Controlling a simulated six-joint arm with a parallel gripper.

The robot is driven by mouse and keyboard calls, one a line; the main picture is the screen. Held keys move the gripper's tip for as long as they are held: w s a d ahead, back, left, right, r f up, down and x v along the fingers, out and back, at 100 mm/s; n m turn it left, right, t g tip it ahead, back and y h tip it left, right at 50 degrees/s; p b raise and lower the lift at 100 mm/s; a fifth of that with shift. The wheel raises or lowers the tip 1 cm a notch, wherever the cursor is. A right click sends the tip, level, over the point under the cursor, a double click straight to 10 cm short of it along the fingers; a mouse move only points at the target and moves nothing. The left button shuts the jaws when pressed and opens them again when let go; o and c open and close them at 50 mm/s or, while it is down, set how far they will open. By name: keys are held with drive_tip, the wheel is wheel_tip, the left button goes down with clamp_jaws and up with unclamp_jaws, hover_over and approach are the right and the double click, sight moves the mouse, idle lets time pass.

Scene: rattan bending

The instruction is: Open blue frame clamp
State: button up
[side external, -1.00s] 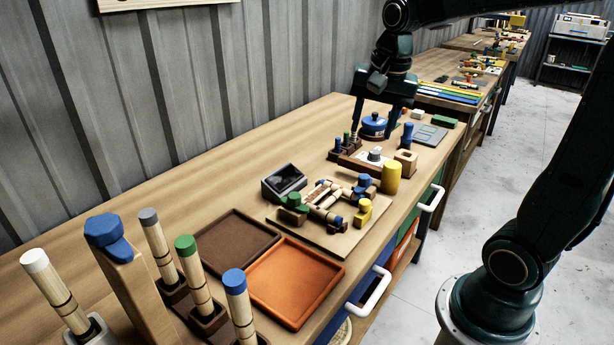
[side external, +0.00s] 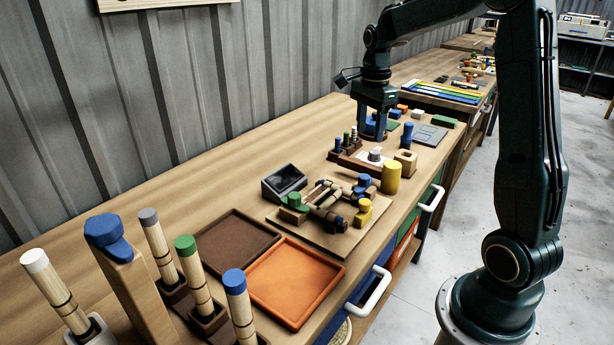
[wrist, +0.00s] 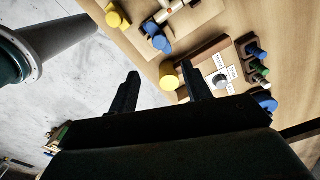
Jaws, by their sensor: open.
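The blue frame clamp (side external: 362,184) sits at the far right corner of the small rattan frame (side external: 326,200) on its board. It also shows near the top of the wrist view (wrist: 157,38). A green clamp (side external: 295,200) and a yellow clamp (side external: 364,207) sit at other corners. The yellow clamp also shows in the wrist view (wrist: 117,15). My gripper (side external: 372,132) is open with nothing between its fingers, farther along the bench than the frame. In the wrist view, my gripper's fingertips (wrist: 160,72) are apart, with the blue clamp beyond them.
A yellow cylinder (side external: 391,177) stands beside the frame board. A dark screen (side external: 284,182), a brown tray (side external: 232,244) and an orange tray (side external: 296,280) are nearby. Upright rattan poles (side external: 197,283) stand at the near end.

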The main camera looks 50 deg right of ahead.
sight(364, 176)
wheel_tip(364, 176, down, 14)
drive_tip(key=shift+r, duration=0.15)
idle(0.7)
drive_tip(key=shift+c, duration=0.4)
drive_tip(key=c, duration=0.9)
